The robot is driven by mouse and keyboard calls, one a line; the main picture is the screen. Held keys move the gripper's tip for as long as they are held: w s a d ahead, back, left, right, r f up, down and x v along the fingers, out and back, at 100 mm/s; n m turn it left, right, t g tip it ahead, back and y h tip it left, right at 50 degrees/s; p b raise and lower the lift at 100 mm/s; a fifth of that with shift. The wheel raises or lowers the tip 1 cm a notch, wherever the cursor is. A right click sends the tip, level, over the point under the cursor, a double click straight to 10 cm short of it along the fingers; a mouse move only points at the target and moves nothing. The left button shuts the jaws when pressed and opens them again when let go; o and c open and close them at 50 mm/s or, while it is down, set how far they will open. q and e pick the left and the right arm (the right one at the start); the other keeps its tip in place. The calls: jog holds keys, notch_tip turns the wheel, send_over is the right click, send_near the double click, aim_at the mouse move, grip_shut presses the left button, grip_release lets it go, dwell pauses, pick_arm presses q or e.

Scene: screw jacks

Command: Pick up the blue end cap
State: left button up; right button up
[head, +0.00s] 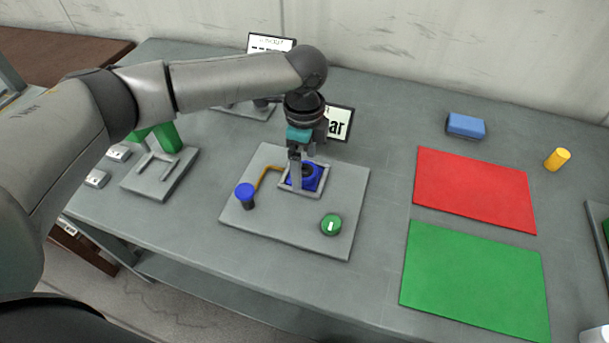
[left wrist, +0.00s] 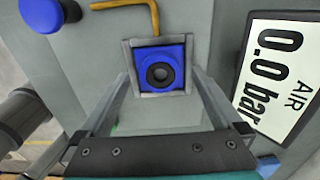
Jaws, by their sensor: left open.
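The blue end cap (head: 311,184), a square blue block with a round black ring, sits in a square grey frame (head: 287,189) on a grey plate. The left wrist view shows the cap (left wrist: 146,73) and the frame (left wrist: 154,42) nearly from above. My left gripper (head: 298,168) points down over the cap and partly hides it in the head view. In the left wrist view, my left gripper (left wrist: 160,78) is open, its fingers apart with the cap and frame between and beyond them. I cannot tell whether they touch. My right gripper is not in view.
The grey plate (head: 270,230) also carries a blue round knob (head: 245,191), a bent yellow rod (head: 265,175) and a green round dial (head: 331,224). A gauge display (head: 340,122) stands just behind. Red (head: 476,190) and green (head: 475,283) mats lie clear to the right.

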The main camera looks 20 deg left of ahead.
pick_arm(q)
jog(key=shift+f, duration=0.5)
jog(key=shift+r, duration=0.1)
grip_shut()
dwell(0.4)
